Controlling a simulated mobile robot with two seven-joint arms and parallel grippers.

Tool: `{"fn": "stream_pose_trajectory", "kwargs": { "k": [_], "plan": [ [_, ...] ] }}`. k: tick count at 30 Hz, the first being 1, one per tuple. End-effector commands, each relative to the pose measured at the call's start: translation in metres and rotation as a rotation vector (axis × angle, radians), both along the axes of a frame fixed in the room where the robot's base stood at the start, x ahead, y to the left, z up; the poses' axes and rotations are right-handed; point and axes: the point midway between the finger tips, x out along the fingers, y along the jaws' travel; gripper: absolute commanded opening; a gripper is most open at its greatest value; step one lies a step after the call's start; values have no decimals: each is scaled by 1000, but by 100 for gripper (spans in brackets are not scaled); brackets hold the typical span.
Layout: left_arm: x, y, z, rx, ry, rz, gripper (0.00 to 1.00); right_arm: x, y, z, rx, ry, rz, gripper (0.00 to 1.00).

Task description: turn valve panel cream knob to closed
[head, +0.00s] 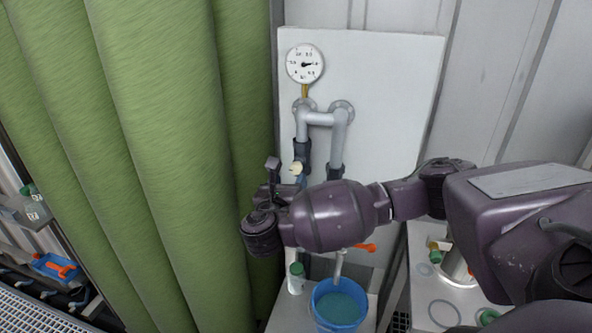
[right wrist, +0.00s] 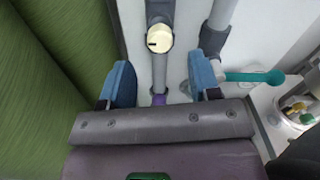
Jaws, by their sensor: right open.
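The valve panel (head: 390,110) is a white upright board with grey pipes. Its cream knob (head: 296,168) sits on the left pipe, just beyond my right gripper (head: 284,175). In the right wrist view the cream knob (right wrist: 159,39) is round, with a short dark mark towards its left edge. My right gripper (right wrist: 160,82) is open, its two blue fingers apart and empty. The knob lies ahead of the gap between the fingers, roughly centred, and they do not appear to touch it. My right arm hides the lower pipes in the head view. My left gripper is not in view.
A round gauge (head: 305,64) tops the panel. An orange lever (head: 365,247) and a blue bucket (head: 338,305) of teal liquid are below my arm. A green-capped bottle (head: 296,278) stands beside the bucket. Tall green membrane cylinders (head: 170,150) stand close on the left.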

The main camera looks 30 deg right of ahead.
Motion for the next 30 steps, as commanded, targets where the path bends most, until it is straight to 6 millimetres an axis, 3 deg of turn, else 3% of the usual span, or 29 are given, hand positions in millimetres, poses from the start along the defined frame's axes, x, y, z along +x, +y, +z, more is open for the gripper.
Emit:
{"fn": "stream_pose_trajectory", "kwargs": {
  "k": [12,25,30],
  "plan": [
    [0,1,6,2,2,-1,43,36,-44,1,1,-1,-3,57],
    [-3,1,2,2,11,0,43,42,-50,0,2,-1,-1,57],
    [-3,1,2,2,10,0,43,42,-50,0,1,0,-1,32]
  ]
}}
